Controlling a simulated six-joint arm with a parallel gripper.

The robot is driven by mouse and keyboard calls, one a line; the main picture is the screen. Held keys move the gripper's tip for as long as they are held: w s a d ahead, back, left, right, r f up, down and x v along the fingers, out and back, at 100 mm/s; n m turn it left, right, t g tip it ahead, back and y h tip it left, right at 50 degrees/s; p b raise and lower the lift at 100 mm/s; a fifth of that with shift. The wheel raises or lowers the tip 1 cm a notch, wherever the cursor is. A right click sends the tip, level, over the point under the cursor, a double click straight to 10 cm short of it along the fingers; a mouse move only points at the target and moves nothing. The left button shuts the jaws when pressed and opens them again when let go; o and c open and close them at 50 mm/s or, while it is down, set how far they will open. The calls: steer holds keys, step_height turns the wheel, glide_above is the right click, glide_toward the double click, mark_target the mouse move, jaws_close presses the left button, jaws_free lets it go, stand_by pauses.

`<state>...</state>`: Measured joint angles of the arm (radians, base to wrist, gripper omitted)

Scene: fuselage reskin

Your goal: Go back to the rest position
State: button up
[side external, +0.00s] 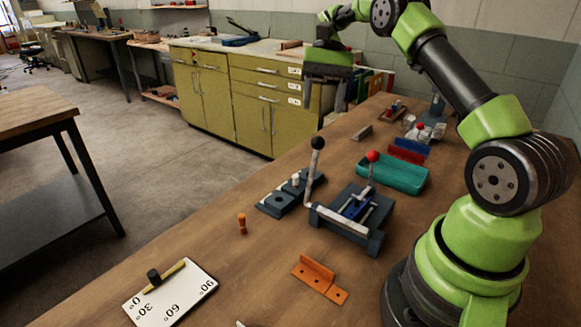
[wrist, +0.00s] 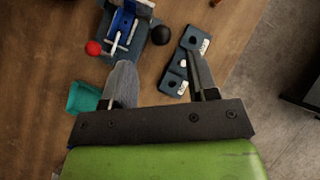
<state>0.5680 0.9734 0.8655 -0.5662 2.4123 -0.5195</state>
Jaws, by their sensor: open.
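My gripper (side external: 324,104) is raised above the far part of the wooden bench (side external: 215,235), fingers pointing down. In the wrist view my gripper (wrist: 160,65) has its two fingers spread apart with nothing between them. A dark clamp fixture (side external: 345,232) with a black-knobbed and a red-knobbed lever stands mid-bench. It also shows at the top of the wrist view (wrist: 125,28). A dark plate with holes (side external: 274,205) lies beside it, and in the wrist view the plate (wrist: 180,72) is partly behind a finger.
A teal tray (side external: 392,184) and blue and red parts (side external: 407,150) lie behind the fixture. An orange bracket (side external: 319,280), an orange peg (side external: 242,224) and a white angle board (side external: 172,295) are nearer. Olive cabinets (side external: 245,100) stand beyond the bench. The air around my gripper looks clear.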

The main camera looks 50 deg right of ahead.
steer(key=s+a+r+n+t+h, duration=0.45)
steer(key=s+a+r, duration=0.25)
steer(key=a+r, duration=0.35)
steer(key=s+a+n+t, duration=0.1)
steer(key=s+a+t, duration=0.2)
steer(key=s, duration=0.2)
steer(key=s+a+f+n+t, duration=0.1)
steer(key=s+a+t, duration=0.1)
steer(key=s, duration=0.3)
steer(key=shift+a+t, duration=0.4)
steer(key=shift+t, duration=0.15)
steer(key=shift+s+n+h, duration=0.1)
steer(key=shift+n+h, duration=0.15)
